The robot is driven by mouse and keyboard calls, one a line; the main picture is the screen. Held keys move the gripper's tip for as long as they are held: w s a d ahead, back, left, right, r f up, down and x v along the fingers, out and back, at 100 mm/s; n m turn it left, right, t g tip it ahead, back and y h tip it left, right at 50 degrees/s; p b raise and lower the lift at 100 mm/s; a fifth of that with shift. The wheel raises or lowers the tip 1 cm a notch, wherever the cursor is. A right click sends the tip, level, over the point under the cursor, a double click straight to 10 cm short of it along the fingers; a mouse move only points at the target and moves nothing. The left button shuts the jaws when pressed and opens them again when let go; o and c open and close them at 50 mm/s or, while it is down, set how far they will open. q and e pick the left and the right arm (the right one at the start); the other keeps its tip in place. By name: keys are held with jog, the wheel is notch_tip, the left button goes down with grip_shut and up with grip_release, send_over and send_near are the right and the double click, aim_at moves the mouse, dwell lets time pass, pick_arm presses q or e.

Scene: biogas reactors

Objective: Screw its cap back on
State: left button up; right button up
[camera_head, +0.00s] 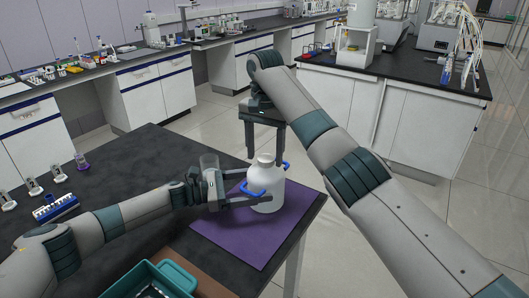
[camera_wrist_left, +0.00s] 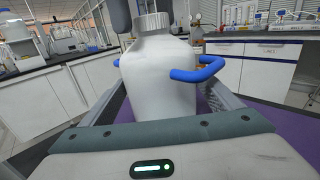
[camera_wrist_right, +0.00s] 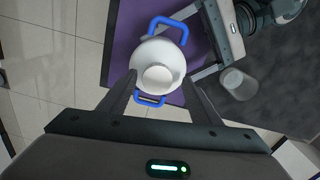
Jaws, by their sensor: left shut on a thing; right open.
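A white bottle (camera_head: 266,199) with two blue loop handles stands upright on the purple mat (camera_head: 226,228). My left gripper (camera_head: 255,187) is shut around the bottle's body, with a finger on each side, as the left wrist view of the bottle (camera_wrist_left: 160,75) shows. A white ribbed cap (camera_wrist_left: 151,23) sits on the bottle's neck; whether it is tight cannot be told. My right gripper (camera_head: 265,153) points down over the bottle, open. In the right wrist view the round white cap (camera_wrist_right: 157,77) lies between its spread fingers, with gaps on both sides.
A clear beaker (camera_wrist_right: 238,84) stands beside my left gripper. A teal bin (camera_head: 178,277) is at the table's near edge. A blue rack (camera_head: 56,208) and small items stand at the left. The dark table's middle is mostly clear.

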pick_arm(q)
jog(key=shift+f, duration=0.1)
pick_arm(e)
jog(key=shift+r, duration=0.15)
pick_arm(q)
jog(key=shift+w+a, duration=0.15)
pick_arm(e)
notch_tip(320, 180, up, 12)
dwell(0.3)
pick_arm(q)
jog(key=o, duration=2)
pick_arm(e)
jog(key=shift+f, duration=0.2)
